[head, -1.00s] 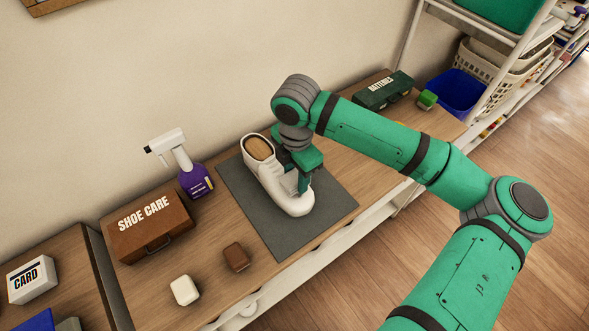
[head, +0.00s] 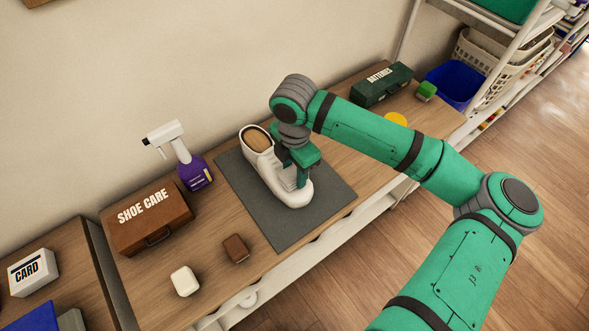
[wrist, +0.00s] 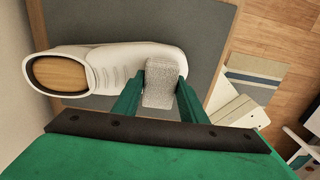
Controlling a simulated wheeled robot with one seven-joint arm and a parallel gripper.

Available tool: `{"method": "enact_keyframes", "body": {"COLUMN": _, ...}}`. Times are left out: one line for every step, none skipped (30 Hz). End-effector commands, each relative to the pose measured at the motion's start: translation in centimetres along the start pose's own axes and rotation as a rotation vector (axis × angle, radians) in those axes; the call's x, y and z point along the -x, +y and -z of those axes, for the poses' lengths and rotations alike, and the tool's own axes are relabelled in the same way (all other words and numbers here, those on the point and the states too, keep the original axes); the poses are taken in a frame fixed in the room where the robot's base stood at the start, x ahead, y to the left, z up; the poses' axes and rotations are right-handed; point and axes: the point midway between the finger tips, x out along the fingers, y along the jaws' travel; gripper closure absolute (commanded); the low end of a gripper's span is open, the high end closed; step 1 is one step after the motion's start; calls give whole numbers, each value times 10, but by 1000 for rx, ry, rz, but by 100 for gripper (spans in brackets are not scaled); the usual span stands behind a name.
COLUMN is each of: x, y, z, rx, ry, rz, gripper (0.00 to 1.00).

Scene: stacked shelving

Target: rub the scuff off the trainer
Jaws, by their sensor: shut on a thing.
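The white trainer (head: 262,165) stands upright on a dark grey mat (head: 243,213), its toe toward the front right. In the wrist view the trainer (wrist: 110,62) lies across the mat (wrist: 200,22), its opening at the left. My gripper (head: 297,183) is over the toe end. In the wrist view my gripper (wrist: 160,78) is shut on a pale grey speckled block (wrist: 159,88), a finger on each side. The block overlaps the toe area; whether it touches the trainer I cannot tell. No scuff shows; the block and fingers hide part of the toe.
Left of the mat are a purple spray bottle (head: 193,172), a brown SHOE CARE box (head: 147,222), a small brown block (head: 236,249) and a white block (head: 185,281). A green BATTERIES box (head: 381,87) and blue bin (head: 450,88) are at the back right.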

Motion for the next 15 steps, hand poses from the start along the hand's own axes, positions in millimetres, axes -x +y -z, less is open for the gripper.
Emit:
{"method": "enact_keyframes", "body": {"x": -2, "y": 0, "z": 0, "rx": 0, "ry": 2, "rz": 0, "gripper": 80}}
{"method": "enact_keyframes", "body": {"x": -4, "y": 0, "z": 0, "rx": -1, "ry": 2, "rz": 1, "gripper": 80}}
{"method": "enact_keyframes", "body": {"x": -5, "y": 0, "z": 0, "rx": -1, "ry": 2, "rz": 1, "gripper": 80}}
{"method": "enact_keyframes", "body": {"x": -6, "y": 0, "z": 0, "rx": -1, "ry": 1, "rz": 1, "gripper": 80}}
{"method": "enact_keyframes", "body": {"x": -7, "y": 0, "z": 0, "rx": -1, "ry": 1, "rz": 1, "gripper": 80}}
{"method": "enact_keyframes", "body": {"x": -8, "y": 0, "z": 0, "rx": -1, "ry": 1, "rz": 0, "gripper": 80}}
{"method": "enact_keyframes", "body": {"x": -8, "y": 0, "z": 0, "rx": -1, "ry": 0, "rz": 0, "gripper": 80}}
{"method": "enact_keyframes", "body": {"x": -8, "y": 0, "z": 0, "rx": -1, "ry": 0, "rz": 0, "gripper": 80}}
{"method": "enact_keyframes", "body": {"x": -8, "y": 0, "z": 0, "rx": -1, "ry": 0, "rz": 0, "gripper": 80}}
{"method": "enact_keyframes", "body": {"x": -8, "y": 0, "z": 0, "rx": 0, "ry": 0, "rz": 0, "gripper": 80}}
{"method": "enact_keyframes", "body": {"x": -8, "y": 0, "z": 0, "rx": 0, "ry": 0, "rz": 0, "gripper": 80}}
{"method": "enact_keyframes", "body": {"x": -8, "y": 0, "z": 0, "rx": 0, "ry": 0, "rz": 0, "gripper": 80}}
{"method": "enact_keyframes", "body": {"x": -8, "y": 0, "z": 0, "rx": 0, "ry": 0, "rz": 0, "gripper": 80}}
{"method": "enact_keyframes", "body": {"x": -8, "y": 0, "z": 0, "rx": 0, "ry": 0, "rz": 0, "gripper": 80}}
{"method": "enact_keyframes", "body": {"x": -8, "y": 0, "z": 0, "rx": 0, "ry": 0, "rz": 1, "gripper": 80}}
